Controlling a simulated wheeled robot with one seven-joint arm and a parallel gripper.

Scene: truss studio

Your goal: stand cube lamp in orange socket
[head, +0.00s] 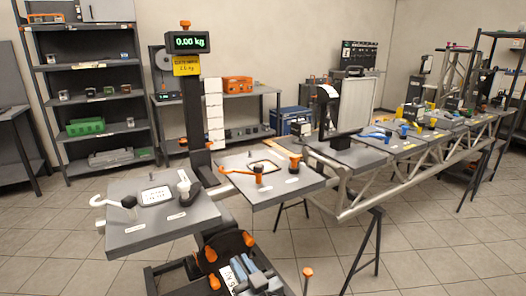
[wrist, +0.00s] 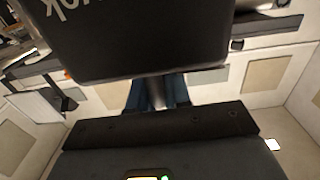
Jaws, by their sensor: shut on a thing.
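The orange socket (head: 259,178) is a small cup on a grey-topped module in the middle of the head view, beside an orange hooked arm and a small dark knob. My gripper (wrist: 160,122) shows only in the wrist view, as a dark body with a small lit display at the bottom edge. It is shut. A large black box, which I take for the cube lamp (wrist: 135,38), fills the top of that view close to the gripper, with light upside-down lettering. The fingertips and their contact are hidden.
A grey module (head: 165,222) with a white hook and white cup stands to the left. A dark post carries a 0.00 kg display (head: 186,41). A long truss bench (head: 375,190) with more modules runs right. Shelves (head: 92,95) line the back wall. Tiled floor is open at the right front.

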